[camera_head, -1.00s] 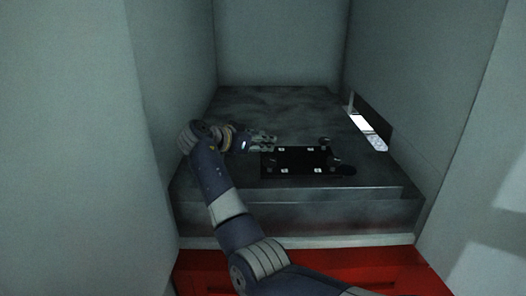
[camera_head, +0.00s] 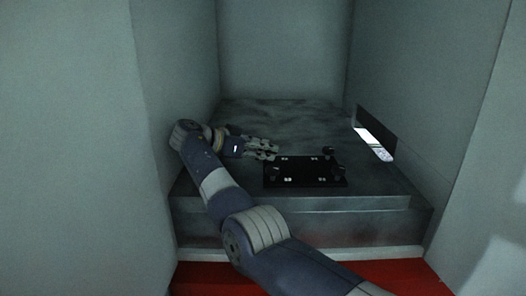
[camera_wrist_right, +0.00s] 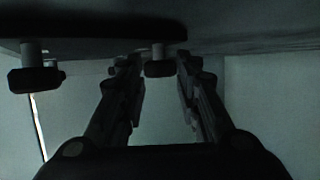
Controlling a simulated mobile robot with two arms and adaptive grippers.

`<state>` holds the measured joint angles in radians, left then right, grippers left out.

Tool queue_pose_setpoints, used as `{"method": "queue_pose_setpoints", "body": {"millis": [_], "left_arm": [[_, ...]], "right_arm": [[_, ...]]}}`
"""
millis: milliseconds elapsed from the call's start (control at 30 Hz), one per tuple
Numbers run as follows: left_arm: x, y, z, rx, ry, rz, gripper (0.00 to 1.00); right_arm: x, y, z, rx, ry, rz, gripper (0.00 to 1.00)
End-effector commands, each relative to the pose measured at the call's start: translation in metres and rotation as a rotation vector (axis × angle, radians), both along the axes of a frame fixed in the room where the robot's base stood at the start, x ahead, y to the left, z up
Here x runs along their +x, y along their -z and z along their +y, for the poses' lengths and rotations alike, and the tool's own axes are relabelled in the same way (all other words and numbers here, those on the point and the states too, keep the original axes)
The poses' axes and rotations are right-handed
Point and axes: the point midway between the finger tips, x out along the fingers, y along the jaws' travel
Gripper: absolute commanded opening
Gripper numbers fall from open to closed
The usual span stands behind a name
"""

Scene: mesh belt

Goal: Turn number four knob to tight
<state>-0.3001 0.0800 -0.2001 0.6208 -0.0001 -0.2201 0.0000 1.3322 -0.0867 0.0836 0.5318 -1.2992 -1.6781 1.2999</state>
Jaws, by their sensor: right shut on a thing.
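A black plate (camera_head: 305,183) with several small white labels and dark knobs sits on the grey metal block. The labels are too small to read, so I cannot tell which knob is number four. My right gripper (camera_head: 277,149) is at the plate's far left corner in the head view. Another knob (camera_wrist_right: 35,79) hangs to the left, free of the fingers. My left gripper is not in view.
The grey block (camera_head: 300,115) fills a recess between pale walls (camera_head: 430,100). A slot (camera_head: 375,140) with a bright opening is in the right wall. A red surface (camera_head: 390,274) lies in front. The block's top behind the plate is clear.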

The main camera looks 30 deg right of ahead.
Motion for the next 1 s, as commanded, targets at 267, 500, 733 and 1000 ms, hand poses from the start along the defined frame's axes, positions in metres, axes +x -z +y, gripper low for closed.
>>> {"method": "queue_pose_setpoints", "body": {"millis": [267, 500, 733, 1000], "left_arm": [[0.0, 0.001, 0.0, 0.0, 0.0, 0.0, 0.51], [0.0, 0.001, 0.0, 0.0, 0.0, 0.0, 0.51], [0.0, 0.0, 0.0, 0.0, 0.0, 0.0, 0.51], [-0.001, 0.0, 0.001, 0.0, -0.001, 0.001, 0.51]], "right_arm": [[-0.001, 0.003, -0.001, 0.004, 0.006, 0.004, 0.07], [-0.001, 0.003, -0.001, 0.004, 0.006, 0.004, 0.49], [0.0, 0.001, 0.0, 0.002, 0.005, 0.002, 0.51], [0.0, -0.015, -0.001, 0.0, 0.004, -0.003, 0.51]]}}
